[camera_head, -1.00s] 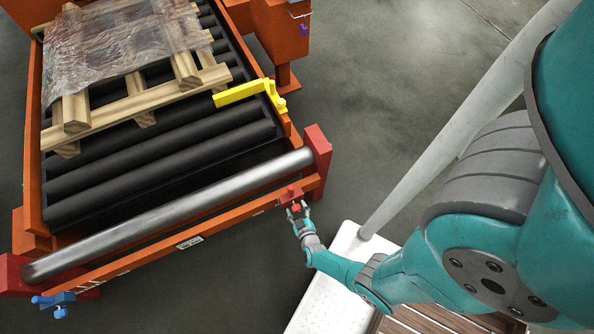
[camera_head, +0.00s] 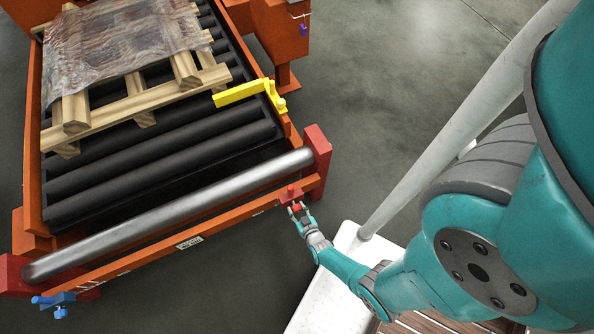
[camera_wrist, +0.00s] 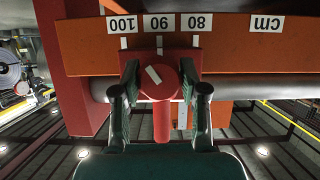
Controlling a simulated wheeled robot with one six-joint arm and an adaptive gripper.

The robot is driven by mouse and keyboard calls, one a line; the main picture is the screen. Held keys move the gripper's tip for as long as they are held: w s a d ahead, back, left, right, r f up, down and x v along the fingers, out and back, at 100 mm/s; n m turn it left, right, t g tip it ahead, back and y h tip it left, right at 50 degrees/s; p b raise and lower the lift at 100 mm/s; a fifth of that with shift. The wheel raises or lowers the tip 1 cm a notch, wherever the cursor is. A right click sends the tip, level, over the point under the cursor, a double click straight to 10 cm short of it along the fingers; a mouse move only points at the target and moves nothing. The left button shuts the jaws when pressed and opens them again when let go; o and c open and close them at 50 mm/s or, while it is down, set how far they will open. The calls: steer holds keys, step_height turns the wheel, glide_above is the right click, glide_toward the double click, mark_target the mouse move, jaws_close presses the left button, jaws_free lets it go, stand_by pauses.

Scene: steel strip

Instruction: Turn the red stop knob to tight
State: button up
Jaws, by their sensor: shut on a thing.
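The red stop knob (camera_wrist: 160,78) is round with a white mark on its face; the mark is tilted. It sits on a red stop block (camera_head: 290,193) on the orange rail near the roller bed's right end. My gripper (camera_wrist: 160,70) has one finger on each side of the knob and is shut on it. The fingers hide the knob's sides. In the head view my gripper (camera_head: 297,209) reaches the block from the lower right, and the knob's mark is too small to read there. The block stands by the 90 on the upside-down scale labels (camera_wrist: 160,23).
A steel bar (camera_head: 170,215) runs above the orange rail (camera_head: 150,255). A blue clamp (camera_head: 56,302) is at the left end, and a yellow lever (camera_head: 240,94) at the right. A wooden pallet (camera_head: 150,103) with plastic film lies on black rollers. The floor beyond is clear.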

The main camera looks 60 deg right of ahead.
steer(key=shift+d+m+t+y, duration=0.15)
steer(key=shift+m+t+y, duration=0.4)
steer(key=shift+m, duration=0.65)
steer(key=shift+m+t+y, duration=0.45)
steer(key=shift+m, duration=0.55)
steer(key=o, duration=1.1)
steer(key=shift+o, duration=0.2)
steer(key=shift+r, duration=0.1)
steer(key=shift+r, duration=4.9)
